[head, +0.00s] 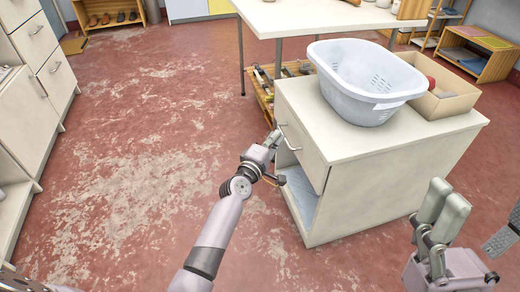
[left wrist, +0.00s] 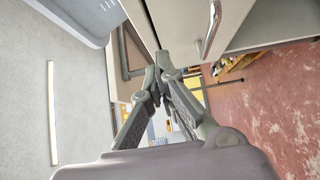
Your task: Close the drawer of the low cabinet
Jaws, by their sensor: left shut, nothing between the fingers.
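The low cabinet (head: 400,185) is cream with a flat top and an open shelf under its drawer. The drawer front (head: 304,155) has a metal handle (head: 290,138), which also shows in the left wrist view (left wrist: 212,28). The front looks about flush with the cabinet; a small gap cannot be ruled out. My left gripper (head: 275,137) is shut and empty, its tips at or close to the drawer front beside the handle. Contact is unclear. In the left wrist view its fingertips (left wrist: 160,68) meet. My right gripper (head: 443,208) appears open and empty, right of the cabinet.
A pale laundry basket (head: 367,80) and a cardboard box (head: 445,98) stand on the cabinet top. A white table (head: 310,18) is behind, with a wooden crate of tools (head: 264,95) beneath. Cabinets (head: 35,85) line the left. The red floor (head: 150,130) between is clear.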

